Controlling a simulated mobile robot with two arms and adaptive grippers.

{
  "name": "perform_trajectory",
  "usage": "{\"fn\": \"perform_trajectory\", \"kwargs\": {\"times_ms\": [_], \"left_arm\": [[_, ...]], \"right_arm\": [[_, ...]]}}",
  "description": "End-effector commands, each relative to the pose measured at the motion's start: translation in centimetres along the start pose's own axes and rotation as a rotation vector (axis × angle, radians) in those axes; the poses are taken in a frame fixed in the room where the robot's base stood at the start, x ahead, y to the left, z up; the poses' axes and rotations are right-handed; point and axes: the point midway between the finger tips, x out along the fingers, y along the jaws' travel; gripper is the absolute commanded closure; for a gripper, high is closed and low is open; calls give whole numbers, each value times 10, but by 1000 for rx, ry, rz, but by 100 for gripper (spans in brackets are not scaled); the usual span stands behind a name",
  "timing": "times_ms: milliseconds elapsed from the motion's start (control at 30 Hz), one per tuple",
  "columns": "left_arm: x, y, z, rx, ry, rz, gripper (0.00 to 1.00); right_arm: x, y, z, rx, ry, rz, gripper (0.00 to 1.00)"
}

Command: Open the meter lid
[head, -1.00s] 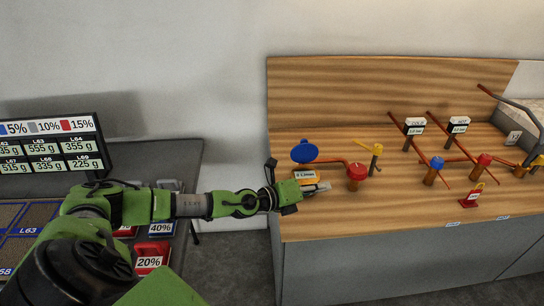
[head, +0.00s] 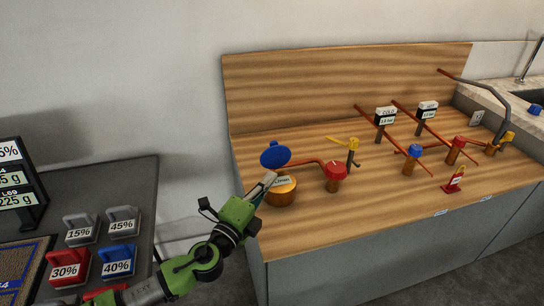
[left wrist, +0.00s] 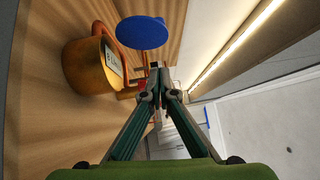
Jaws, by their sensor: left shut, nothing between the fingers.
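The meter (head: 281,194) is a round brass-orange body near the left front of the wooden worktop. Its blue lid (head: 275,156) stands raised behind the body, so the display face is exposed. In the left wrist view the meter body (left wrist: 84,66) is at the upper left and the raised lid (left wrist: 142,33) at the top. My left gripper (head: 269,179) is shut and empty, with its fingertips by the meter's left rim, overlapping it in the head view. In the left wrist view the fingertips (left wrist: 155,80) meet, apart from the lid. My right gripper is out of view.
A red valve (head: 336,172) on the copper pipe stands just right of the meter, with a yellow lever (head: 343,142) behind it. Blue and red valves and gauges stand farther right. A dark table (head: 130,188) with weights is at the left.

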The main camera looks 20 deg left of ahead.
Motion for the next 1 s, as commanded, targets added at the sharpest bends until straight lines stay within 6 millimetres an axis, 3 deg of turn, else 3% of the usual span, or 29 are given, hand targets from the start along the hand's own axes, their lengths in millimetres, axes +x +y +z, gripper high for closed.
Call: {"fn": "perform_trajectory", "kwargs": {"times_ms": [267,400,600,1000], "left_arm": [[52,-2,0,0,0,-2,100],[65,1,17,2,1,0,100],[75,1,26,0,3,0,100],[76,0,28,-3,2,3,100]], "right_arm": [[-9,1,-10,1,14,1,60],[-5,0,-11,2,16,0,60],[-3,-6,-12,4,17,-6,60],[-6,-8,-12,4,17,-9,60]]}}
